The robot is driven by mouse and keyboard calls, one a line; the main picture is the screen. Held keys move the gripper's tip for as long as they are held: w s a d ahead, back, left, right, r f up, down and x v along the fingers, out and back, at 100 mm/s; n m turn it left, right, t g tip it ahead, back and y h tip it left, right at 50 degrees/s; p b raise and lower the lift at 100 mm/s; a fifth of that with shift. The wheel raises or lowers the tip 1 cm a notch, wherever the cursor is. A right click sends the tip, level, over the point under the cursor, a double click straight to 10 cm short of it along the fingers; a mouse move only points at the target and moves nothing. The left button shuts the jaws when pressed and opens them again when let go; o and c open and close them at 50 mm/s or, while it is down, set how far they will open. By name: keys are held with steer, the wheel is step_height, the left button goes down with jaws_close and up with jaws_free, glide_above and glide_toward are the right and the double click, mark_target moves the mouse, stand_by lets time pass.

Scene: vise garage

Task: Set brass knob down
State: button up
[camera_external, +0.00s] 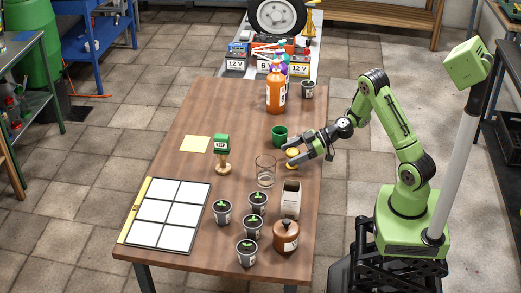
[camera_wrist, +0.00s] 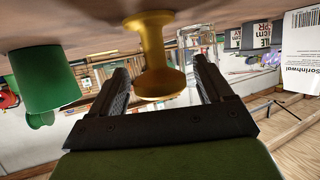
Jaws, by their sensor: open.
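The brass knob (camera_external: 292,153) is a yellow-gold piece near the right edge of the wooden table (camera_external: 190,115). In the wrist view, which shows the table at the top, the knob (camera_wrist: 152,50) has a wide flared foot against the table and a narrower stem. It looks upright on the tabletop. My gripper (camera_external: 289,156) is low over the table, reaching in from the right. In the wrist view its two fingers are spread on either side of the knob, with a visible gap on each side.
A green cup (camera_external: 279,134) stands just behind the knob, a clear glass (camera_external: 265,171) to its left, and a white box (camera_external: 291,199) in front. Several potted seedlings (camera_external: 252,225), a brown bottle (camera_external: 286,236) and an orange bottle (camera_external: 276,92) stand on the table. Its left middle is clearer.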

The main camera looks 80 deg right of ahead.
steer(key=p+v, duration=0.1)
steer(key=v, duration=1.1)
steer(key=s+a+r+n+g, duration=0.1)
steer(key=s+a+r+g, duration=0.15)
steer(key=a, duration=0.45)
steer(key=s+a+r+n+g, duration=0.1)
steer(key=s+a+g, duration=0.1)
steer(key=a+g, duration=0.35)
steer(key=s+a+r+m+h, duration=0.1)
steer(key=s+r+m+h, duration=0.1)
steer(key=s, duration=0.4)
steer(key=s+a+r+m+t+h, duration=0.1)
steer(key=s+r+m+h, duration=0.2)
steer(key=s, duration=0.3)
steer(key=shift+a+r+m, duration=0.3)
steer(key=shift+r+m, duration=0.05)
steer(key=shift+m, duration=0.35)
step_height(320, 180, up, 13)
steer(key=p, duration=1.3)
